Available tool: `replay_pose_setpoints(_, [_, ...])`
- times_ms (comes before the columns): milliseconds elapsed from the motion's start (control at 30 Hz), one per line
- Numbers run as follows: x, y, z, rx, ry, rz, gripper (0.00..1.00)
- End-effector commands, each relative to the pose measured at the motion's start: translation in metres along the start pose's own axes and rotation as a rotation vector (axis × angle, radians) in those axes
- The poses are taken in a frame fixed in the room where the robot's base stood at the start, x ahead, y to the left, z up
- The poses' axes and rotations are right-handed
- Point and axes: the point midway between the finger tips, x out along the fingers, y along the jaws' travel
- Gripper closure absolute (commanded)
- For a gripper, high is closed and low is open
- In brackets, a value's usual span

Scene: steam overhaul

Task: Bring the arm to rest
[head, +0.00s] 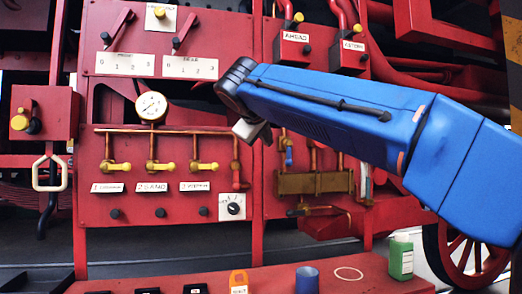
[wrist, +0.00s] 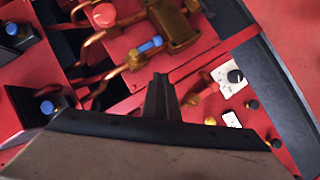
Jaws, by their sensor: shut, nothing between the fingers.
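My blue arm (head: 330,110) reaches in from the right in the head view, in front of the red panel (head: 180,140). My gripper (head: 252,133) is at its left end, angled downward and partly hidden by the dark wrist joint. In the wrist view the gripper fingers (wrist: 161,88) are together at the lower middle. They are shut with nothing between them. Copper pipes and a blue handle lie behind them, and no contact with these can be seen.
A gauge (head: 151,106) and several yellow valves (head: 160,167) are on the panel left of my gripper. A brass block (head: 315,182) is below my arm. A blue cup (head: 307,279), green bottle (head: 400,258) and orange tag (head: 238,281) stand on the red bench (head: 270,270).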

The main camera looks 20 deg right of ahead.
Motion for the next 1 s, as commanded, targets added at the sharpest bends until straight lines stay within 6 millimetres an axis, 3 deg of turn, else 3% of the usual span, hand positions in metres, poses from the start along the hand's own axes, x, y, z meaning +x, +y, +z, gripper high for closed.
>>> replay_pose_setpoints(233, [0.002, -0.003, 0.008, 0.002, -0.007, -0.011, 1.0])
replay_pose_setpoints(367, [0.008, -0.018, 0.041, 0.011, -0.036, -0.061, 1.0])
replay_pose_setpoints(667, [0.016, -0.1, 0.187, 0.09, -0.169, -0.274, 1.0])
replay_pose_setpoints(1000, [-0.008, -0.22, 0.358, 0.273, -0.337, -0.502, 1.0])
